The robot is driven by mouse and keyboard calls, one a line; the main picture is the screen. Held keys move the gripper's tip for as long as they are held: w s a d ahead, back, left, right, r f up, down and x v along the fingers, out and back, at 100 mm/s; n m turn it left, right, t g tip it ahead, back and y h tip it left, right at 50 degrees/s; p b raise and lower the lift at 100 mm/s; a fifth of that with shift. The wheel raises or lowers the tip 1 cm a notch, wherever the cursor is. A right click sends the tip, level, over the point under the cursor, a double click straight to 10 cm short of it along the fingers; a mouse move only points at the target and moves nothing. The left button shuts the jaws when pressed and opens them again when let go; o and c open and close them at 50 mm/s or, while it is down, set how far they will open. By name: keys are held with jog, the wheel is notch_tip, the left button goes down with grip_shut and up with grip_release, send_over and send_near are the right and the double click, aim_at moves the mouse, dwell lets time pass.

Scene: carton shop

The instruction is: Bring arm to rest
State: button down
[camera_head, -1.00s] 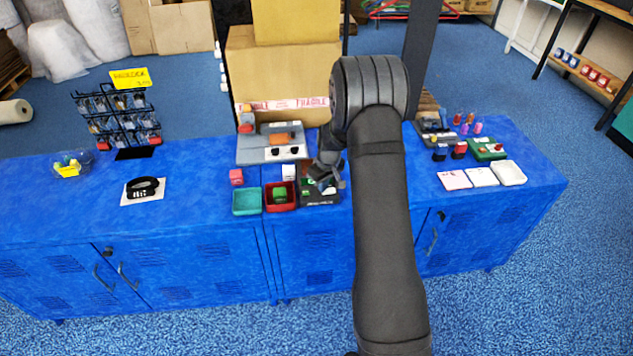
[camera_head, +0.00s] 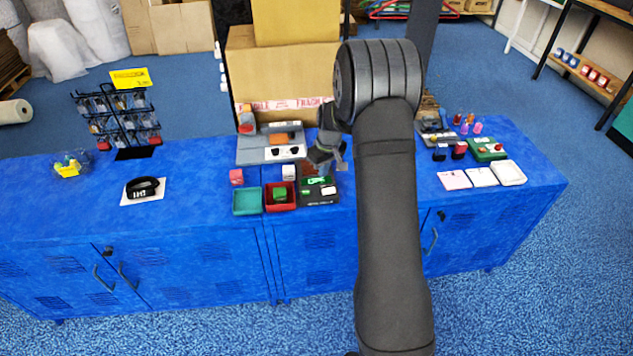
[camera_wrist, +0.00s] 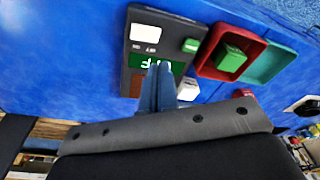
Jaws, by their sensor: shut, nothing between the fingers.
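My gripper (camera_head: 338,163) is shut and empty above the back of a dark box with a green display (camera_head: 319,188), in the middle of the blue cabinet top. In the wrist view my gripper's closed fingers (camera_wrist: 157,80) show side by side over the box's green display (camera_wrist: 175,66). The fingers hide part of the display and the face behind it. My arm reaches in from the bottom right of the head view.
A red tray (camera_head: 268,203) holds a green cube (camera_head: 280,194). A teal tray (camera_head: 246,202) stands left of it. A white cube (camera_head: 288,172) and a pink cube (camera_head: 236,177) are nearby. A wire rack (camera_head: 120,118) stands far left.

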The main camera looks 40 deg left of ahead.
aim_at(322, 191)
jog(key=shift+r, duration=0.15)
notch_tip(322, 191, down, 7)
jog(key=shift+f, duration=0.1)
dwell(0.8)
jog(key=shift+r, duration=0.2)
jog(key=shift+r, duration=4.25)
jog(key=shift+w+a+f+n+h, duration=0.15)
jog(key=shift+w+a+f+n, duration=0.5)
jog(key=shift+w+a, duration=0.4)
jog(key=shift+w+a+f+n+h, duration=0.2)
jog(key=shift+w+a+f+n, duration=0.3)
jog(key=shift+w+a+n, duration=0.55)
jog(key=shift+w+a+f+n+h, duration=0.15)
jog(key=shift+w+a+f+n, duration=0.5)
jog(key=shift+a, duration=0.7)
jog(key=shift+d+r, duration=0.1)
jog(key=shift+r, duration=0.1)
